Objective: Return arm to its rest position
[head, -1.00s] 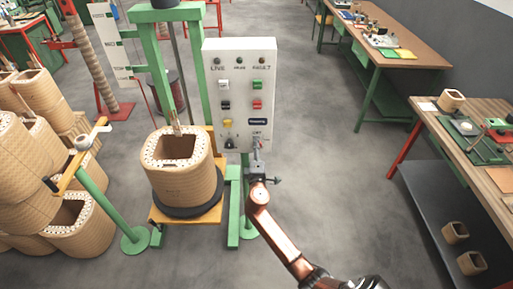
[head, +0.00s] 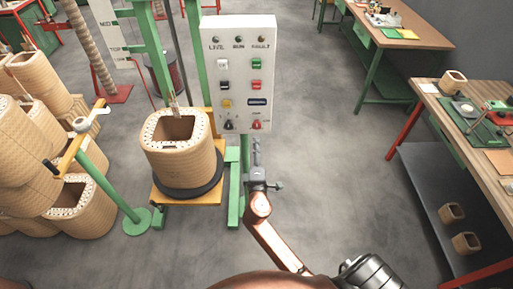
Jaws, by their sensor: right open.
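My right gripper (head: 256,150) is open and empty, just below the lower edge of the white control panel (head: 238,72). The panel carries lamps along its top, coloured buttons in the middle and knobs near the bottom. My right arm reaches up to the gripper from the bottom of the view. Left of the gripper, a tan transformer coil (head: 182,166) stands upright on a dark round base over a yellow platform (head: 186,199). My left gripper is not in view.
A green stand with a yellow arm (head: 72,150) and many stacked coils (head: 30,135) fill the left. A wooden workbench (head: 480,165) with a dark lower shelf stands at the right, another bench (head: 400,40) behind it. The floor between panel and benches is clear.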

